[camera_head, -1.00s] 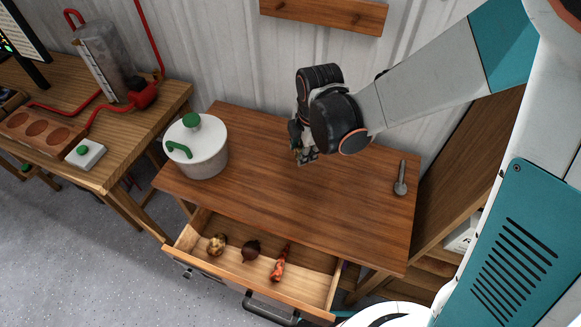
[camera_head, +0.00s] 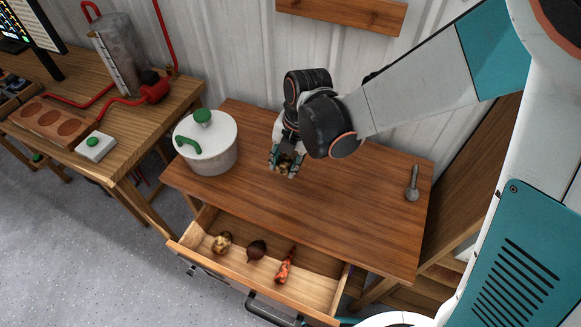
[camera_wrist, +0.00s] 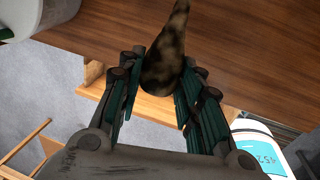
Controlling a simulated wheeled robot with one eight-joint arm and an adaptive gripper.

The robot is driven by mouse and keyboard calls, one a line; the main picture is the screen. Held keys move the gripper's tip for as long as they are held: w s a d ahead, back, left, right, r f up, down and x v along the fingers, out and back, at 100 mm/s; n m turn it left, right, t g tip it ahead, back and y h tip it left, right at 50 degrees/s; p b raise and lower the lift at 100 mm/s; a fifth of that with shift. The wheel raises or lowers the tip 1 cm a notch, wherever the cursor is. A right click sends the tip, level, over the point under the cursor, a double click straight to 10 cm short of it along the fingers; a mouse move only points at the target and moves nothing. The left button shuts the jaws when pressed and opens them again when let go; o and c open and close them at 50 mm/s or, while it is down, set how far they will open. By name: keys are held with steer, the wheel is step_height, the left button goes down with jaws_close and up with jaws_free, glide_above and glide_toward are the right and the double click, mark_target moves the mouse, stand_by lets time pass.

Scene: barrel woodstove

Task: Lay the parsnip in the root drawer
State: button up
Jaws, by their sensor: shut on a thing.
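The parsnip (camera_wrist: 165,62) is a brown, mottled, tapered root. My gripper (camera_wrist: 155,98) is shut on its thick end, with the thin end pointing up in the wrist view. In the head view my gripper (camera_head: 283,172) is over the tabletop, right of the pot, and a small part of the parsnip (camera_head: 286,163) shows between the fingers. The root drawer (camera_head: 318,277) is pulled open below the table's front edge, nearer than my gripper. In it lie a pale knobbly root (camera_head: 222,242), a dark round beet (camera_head: 256,249) and an orange carrot (camera_head: 285,266).
A pot (camera_head: 207,146) with a white lid and green handles stands on the table's (camera_head: 330,217) left side. A workbench (camera_head: 140,142) stands to the left. The drawer's right end has bare floor.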

mark_target(285, 197)
step_height(285, 197, down, 15)
steer(key=b, duration=0.9)
steer(key=shift+r, duration=0.2)
steer(key=shift+f, duration=0.1)
steer(key=o, duration=1.2)
steer(key=shift+b, duration=0.3)
steer(key=shift+c, duration=0.2)
